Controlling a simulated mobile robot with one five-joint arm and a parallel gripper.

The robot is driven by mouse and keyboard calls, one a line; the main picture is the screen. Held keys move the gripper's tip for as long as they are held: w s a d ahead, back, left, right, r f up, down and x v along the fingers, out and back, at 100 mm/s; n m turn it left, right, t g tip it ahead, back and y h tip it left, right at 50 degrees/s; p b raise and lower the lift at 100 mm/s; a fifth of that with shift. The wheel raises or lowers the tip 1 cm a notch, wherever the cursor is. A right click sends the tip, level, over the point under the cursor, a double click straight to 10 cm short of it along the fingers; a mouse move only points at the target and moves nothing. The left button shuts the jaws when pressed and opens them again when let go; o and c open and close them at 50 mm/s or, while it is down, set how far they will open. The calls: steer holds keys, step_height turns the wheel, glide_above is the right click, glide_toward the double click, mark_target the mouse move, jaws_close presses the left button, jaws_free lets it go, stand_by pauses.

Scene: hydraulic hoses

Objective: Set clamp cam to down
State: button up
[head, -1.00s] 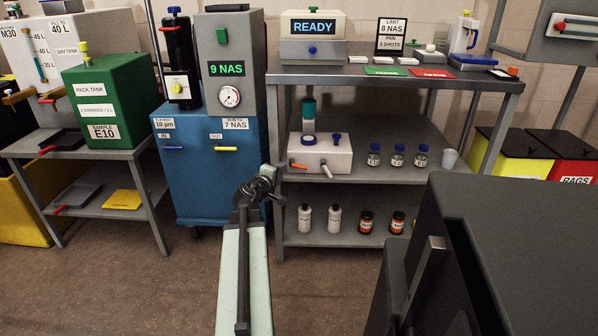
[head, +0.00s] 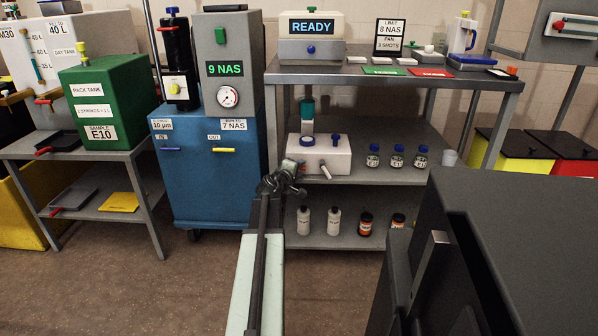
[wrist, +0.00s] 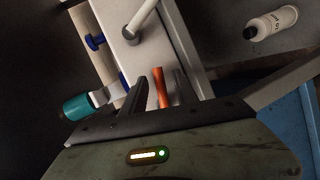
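A white box (head: 330,155) stands on the middle shelf of the grey bench, with a blue knob (head: 336,140), a white lever (head: 326,171) and an orange lever. I cannot tell for sure which part is the clamp cam. My gripper (head: 292,180) is at the left front of the box. In the wrist view its two dark fingers (wrist: 162,92) are apart, with the orange lever between them and gaps beside it. The white lever (wrist: 142,22) lies beyond.
A teal-capped part (head: 307,108) rises at the box's back left and shows near the fingers in the wrist view (wrist: 78,107). Several small jars (head: 397,156) stand right of the box. White bottles (head: 333,220) stand on the shelf below. A blue cabinet (head: 205,185) is at left.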

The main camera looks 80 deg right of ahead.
jaws_close()
steer(key=m+t, duration=0.1)
steer(key=m, duration=0.1)
steer(key=w+f+m+t+y+p, duration=0.1)
steer(key=m+t, duration=0.1)
steer(key=f+m+t, duration=0.1)
steer(key=m, duration=0.1)
steer(key=shift+w+a+f+y, duration=0.15)
steer(key=shift+y, duration=0.15)
stand_by(0.5)
steer(key=shift+t, duration=0.3)
steer(key=shift+w, duration=0.1)
jaws_free()
